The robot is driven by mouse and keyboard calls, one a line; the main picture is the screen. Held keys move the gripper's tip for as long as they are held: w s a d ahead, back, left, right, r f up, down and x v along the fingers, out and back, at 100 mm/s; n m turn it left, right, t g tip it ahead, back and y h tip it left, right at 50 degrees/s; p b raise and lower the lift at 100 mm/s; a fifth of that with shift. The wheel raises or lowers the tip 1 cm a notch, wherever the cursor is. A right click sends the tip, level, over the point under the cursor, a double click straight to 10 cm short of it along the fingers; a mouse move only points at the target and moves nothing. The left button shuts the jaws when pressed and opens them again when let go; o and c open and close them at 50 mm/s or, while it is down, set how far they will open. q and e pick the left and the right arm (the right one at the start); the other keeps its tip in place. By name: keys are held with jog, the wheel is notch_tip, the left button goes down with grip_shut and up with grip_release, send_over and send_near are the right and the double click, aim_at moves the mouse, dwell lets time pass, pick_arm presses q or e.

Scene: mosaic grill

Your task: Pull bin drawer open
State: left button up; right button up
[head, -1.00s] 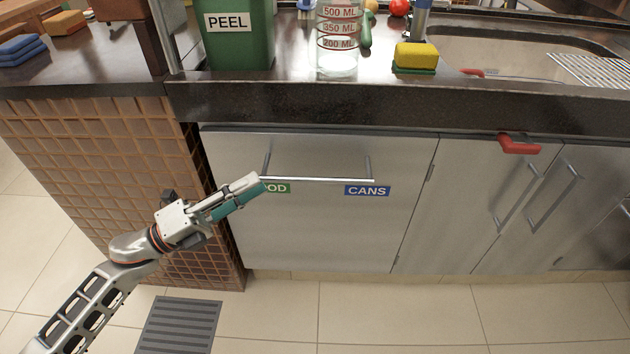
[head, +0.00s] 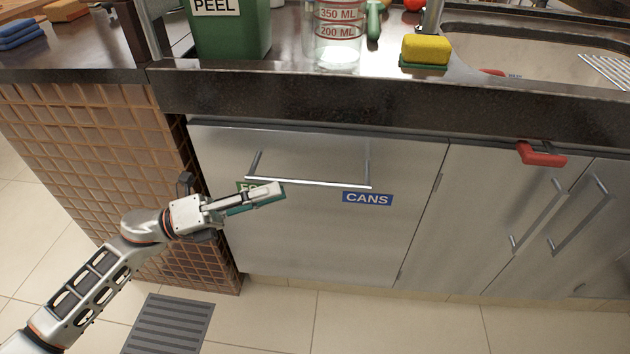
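The bin drawer (head: 320,240) has a wide, plain steel front under the dark counter, and it looks shut. Its bar handle (head: 325,185) runs across the upper part of the front on two posts. A blue CANS label (head: 367,199) is on the right below the bar. A green label (head: 245,187) on the left is mostly covered by my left gripper. My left gripper (head: 280,192) points right, with its fingertips just below the left half of the bar in the picture. Its fingers overlap in this view, so their gap and any contact with the bar are unclear. My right gripper is out of view.
On the counter (head: 400,100) stand a green PEEL bin (head: 230,35), a clear measuring jug (head: 338,45) and a yellow sponge (head: 425,48). A red hook-like piece (head: 542,155) hangs at the cabinets on the right. A tiled side wall (head: 95,150) is left of the drawer.

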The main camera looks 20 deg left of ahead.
aim_at(305, 183)
pick_arm(q)
jog(key=x, duration=0.7)
jog(key=shift+d+r, duration=0.1)
jog(key=shift+r, duration=0.05)
grip_shut()
